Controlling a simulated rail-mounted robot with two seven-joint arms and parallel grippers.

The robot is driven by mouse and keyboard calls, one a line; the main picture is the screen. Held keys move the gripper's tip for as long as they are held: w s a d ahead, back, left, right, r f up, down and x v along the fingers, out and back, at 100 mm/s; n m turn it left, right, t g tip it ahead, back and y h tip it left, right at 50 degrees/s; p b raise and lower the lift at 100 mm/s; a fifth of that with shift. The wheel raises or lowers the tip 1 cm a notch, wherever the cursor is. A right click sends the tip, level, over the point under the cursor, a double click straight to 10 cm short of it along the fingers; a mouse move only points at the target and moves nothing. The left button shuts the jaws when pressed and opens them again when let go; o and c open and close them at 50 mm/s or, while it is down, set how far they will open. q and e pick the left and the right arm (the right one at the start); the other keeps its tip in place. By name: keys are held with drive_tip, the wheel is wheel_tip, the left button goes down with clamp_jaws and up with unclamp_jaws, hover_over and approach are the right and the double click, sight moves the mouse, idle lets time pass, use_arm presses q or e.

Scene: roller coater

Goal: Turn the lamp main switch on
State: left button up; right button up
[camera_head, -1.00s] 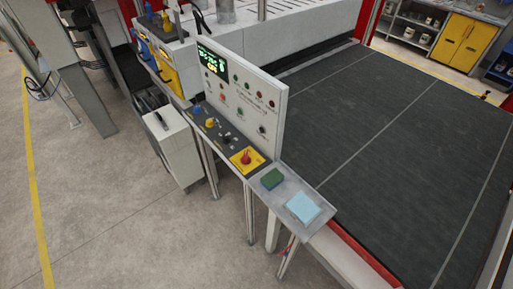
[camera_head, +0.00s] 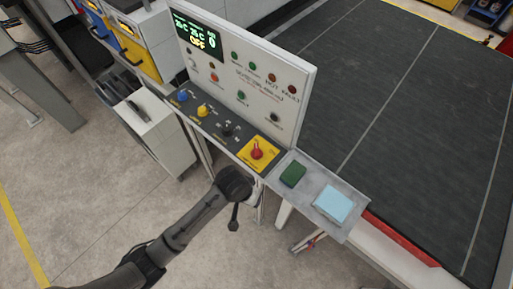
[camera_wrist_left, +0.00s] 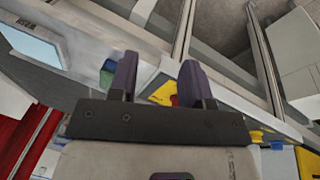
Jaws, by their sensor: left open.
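A red rotary switch (camera_head: 257,153) sits on a yellow plate (camera_head: 269,145) at the near right end of the dark control strip. No readable label marks it as the lamp switch. Black (camera_head: 227,130), yellow (camera_head: 203,110) and blue (camera_head: 183,95) knobs line the strip to its left.
The upright panel (camera_head: 270,85) rises behind the knobs. A dark conveyor bed (camera_head: 415,120) lies behind. Open floor is at lower left.

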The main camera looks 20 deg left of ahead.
use_arm(q)
drive_tip(key=w+r+n+g+y+b, duration=0.1)
drive_tip(key=w+n+b, duration=0.1)
drive_tip(key=w, duration=0.9)
wheel_tip(320, 180, up, 7)
drive_tip(key=n+y+b, duration=0.1)
drive_tip(key=n+b, duration=0.1)
drive_tip(key=n, duration=0.2)
hover_over(256, 146)
drive_tip(key=shift+g, duration=0.4)
wheel_tip(256, 146, down, 11)
drive_tip(key=shift+d+f, duration=0.1)
drive_tip(key=shift+f, duration=0.9)
clamp_jaws()
